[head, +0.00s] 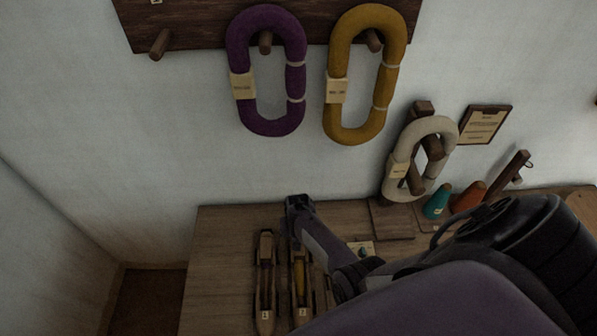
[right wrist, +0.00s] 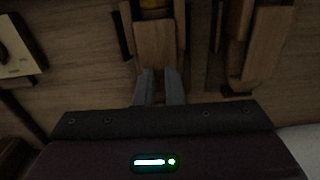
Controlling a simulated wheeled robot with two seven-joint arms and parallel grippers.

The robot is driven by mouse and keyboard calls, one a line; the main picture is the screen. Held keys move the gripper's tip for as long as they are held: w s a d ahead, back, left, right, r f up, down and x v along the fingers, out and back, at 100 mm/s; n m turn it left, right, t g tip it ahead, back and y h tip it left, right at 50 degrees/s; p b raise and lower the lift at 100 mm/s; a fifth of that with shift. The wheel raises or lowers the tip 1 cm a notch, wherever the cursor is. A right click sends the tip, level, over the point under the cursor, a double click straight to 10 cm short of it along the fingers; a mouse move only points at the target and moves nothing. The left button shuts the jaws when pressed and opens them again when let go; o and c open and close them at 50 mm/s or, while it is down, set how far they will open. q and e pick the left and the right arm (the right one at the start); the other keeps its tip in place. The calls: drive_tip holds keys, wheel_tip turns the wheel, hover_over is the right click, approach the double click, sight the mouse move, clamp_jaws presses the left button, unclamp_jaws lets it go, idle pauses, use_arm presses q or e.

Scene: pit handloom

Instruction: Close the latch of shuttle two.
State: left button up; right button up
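Two wooden shuttles lie side by side on the wooden table. The right-hand shuttle (head: 302,312) holds a yellow bobbin (head: 300,272); I take it as shuttle two, though its small label is hard to read. My right gripper (head: 297,200) is above its far end. In the right wrist view, that shuttle's wooden end block (right wrist: 155,45) is just beyond my two fingertips (right wrist: 159,72). The fingers are slightly apart, with a narrow gap and nothing between them. I cannot make out the latch or its position. My left gripper is not in view.
The other shuttle (head: 265,312) lies close on the left; it also shows in the right wrist view (right wrist: 268,40). A small card (head: 362,247), a pale skein (head: 394,185) on a stand and teal (head: 437,203) and orange (head: 468,197) cones are to the right. The table's left end (head: 212,270) is clear.

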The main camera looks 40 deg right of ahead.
drive_tip(key=shift+o, duration=0.6)
drive_tip(key=shift+r+p, duration=0.6)
drive_tip(key=shift+r, duration=3.3)
